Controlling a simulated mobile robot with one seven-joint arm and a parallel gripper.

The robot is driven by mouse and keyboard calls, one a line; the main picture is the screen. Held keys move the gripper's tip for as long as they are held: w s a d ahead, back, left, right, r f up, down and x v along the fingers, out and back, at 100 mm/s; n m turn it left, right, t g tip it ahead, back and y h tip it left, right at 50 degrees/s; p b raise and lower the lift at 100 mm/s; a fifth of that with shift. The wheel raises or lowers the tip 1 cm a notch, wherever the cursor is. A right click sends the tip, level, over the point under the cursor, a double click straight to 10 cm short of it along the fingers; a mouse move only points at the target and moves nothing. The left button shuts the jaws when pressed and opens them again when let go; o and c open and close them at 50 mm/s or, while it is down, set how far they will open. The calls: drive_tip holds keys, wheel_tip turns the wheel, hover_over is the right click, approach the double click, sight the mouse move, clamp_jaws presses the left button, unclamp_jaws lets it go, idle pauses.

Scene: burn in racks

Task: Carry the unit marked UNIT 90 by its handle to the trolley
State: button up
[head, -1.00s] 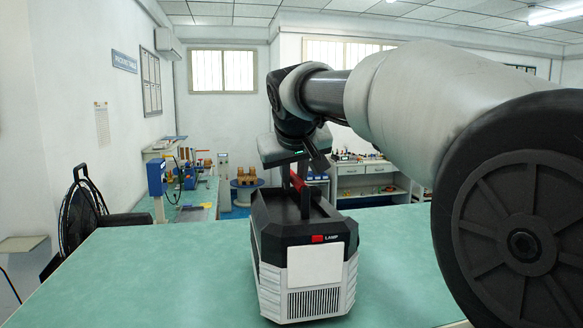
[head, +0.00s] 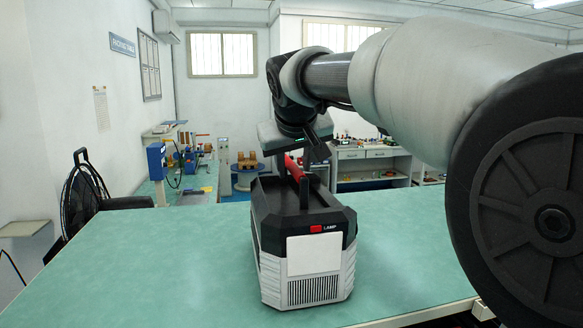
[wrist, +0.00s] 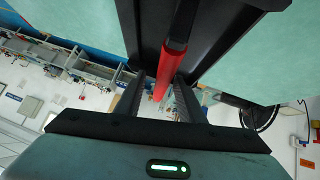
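A grey and black unit (head: 266,270) with a blank white panel, a red button marked LAMP and a red handle stands upright on the green bench. I see no UNIT 90 mark on its visible faces. My gripper (head: 292,178) is above the unit, pointing down, with one finger on each side of the red handle (head: 293,168). In the wrist view the handle (wrist: 162,82) runs between the two spread fingers, with a gap at the left finger; contact at the right finger cannot be told. No trolley is identifiable.
The green bench top (head: 150,270) is clear to the left and right of the unit. Its front edge shows at lower right. Further benches with equipment (head: 370,160) stand at the back.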

drive_tip(key=v, duration=1.1)
drive_tip(key=s+d+f+m+g, duration=0.1)
drive_tip(key=s+d+f, duration=0.3)
drive_tip(key=s+f, duration=0.4)
drive_tip(key=s+d+f+m+g, duration=0.1)
drive_tip(key=s+d+f, duration=0.3)
drive_tip(key=s+f, duration=0.4)
drive_tip(key=s+d+f+m+g, duration=0.1)
drive_tip(key=s+d+f, duration=0.3)
drive_tip(key=s+f, duration=0.4)
wheel_tip(320, 180, down, 3)
drive_tip(key=shift+s+d+f+g, duration=0.2)
drive_tip(key=shift+s+g, duration=0.1)
drive_tip(key=shift+s, duration=0.05)
